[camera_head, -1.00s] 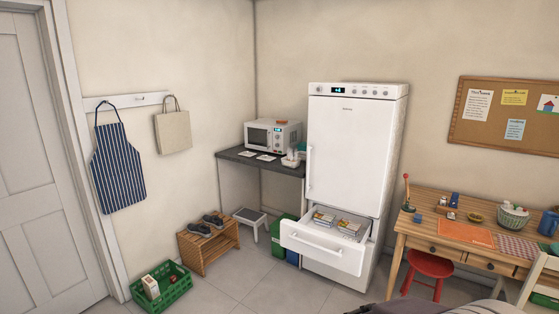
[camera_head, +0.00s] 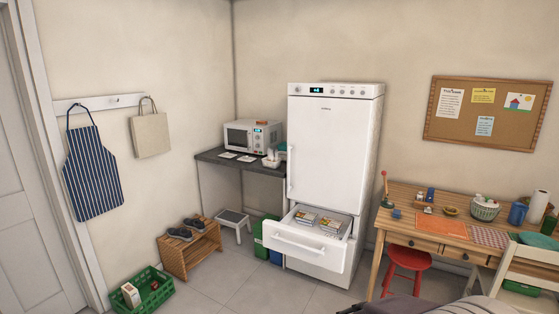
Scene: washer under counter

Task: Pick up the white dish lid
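I cannot make out a white dish lid for sure in the head view. A small white dish or container (camera_head: 270,161) stands on the dark counter (camera_head: 256,167), right of the microwave; whether it has a lid is too small to tell. Flat white pieces (camera_head: 246,158) lie on the counter in front of the microwave. Neither of my grippers can be seen. Only dark and grey shapes show at the bottom edge, and I cannot tell what they are.
The white fridge's (camera_head: 328,155) bottom drawer (camera_head: 305,250) is pulled out, with boxes inside. A wooden table (camera_head: 400,226) with a red stool (camera_head: 405,262) stands right. A shoe rack (camera_head: 190,252) and green crate (camera_head: 147,293) stand left.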

